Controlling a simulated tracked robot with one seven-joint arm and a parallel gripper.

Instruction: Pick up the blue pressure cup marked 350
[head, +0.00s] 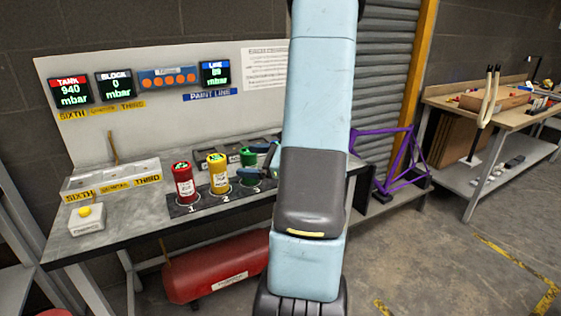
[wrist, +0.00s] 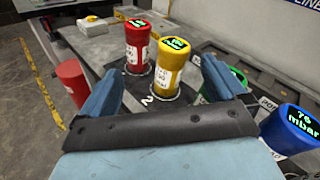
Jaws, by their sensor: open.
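The blue cup (wrist: 290,130) stands at the right of the wrist view, its round top reading "76 mbar"; I cannot read a 350 on it. In the head view my arm hides it. My gripper (wrist: 160,88) is open and empty, with the yellow cup (wrist: 170,70) showing between its fingers. The blue cup is outside the right finger. The green cup (wrist: 236,80) is partly hidden behind that finger. In the head view, my gripper (head: 268,158) shows partly beside the green cup (head: 249,167), at the edge of my arm.
The red cup (head: 183,187) and yellow cup (head: 218,175) stand upright on the dark numbered strip (head: 196,205) of the bench. A box with a yellow button (head: 86,220) is at the left. A red tank (head: 215,273) lies below. A purple frame (head: 395,165) stands right of my arm.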

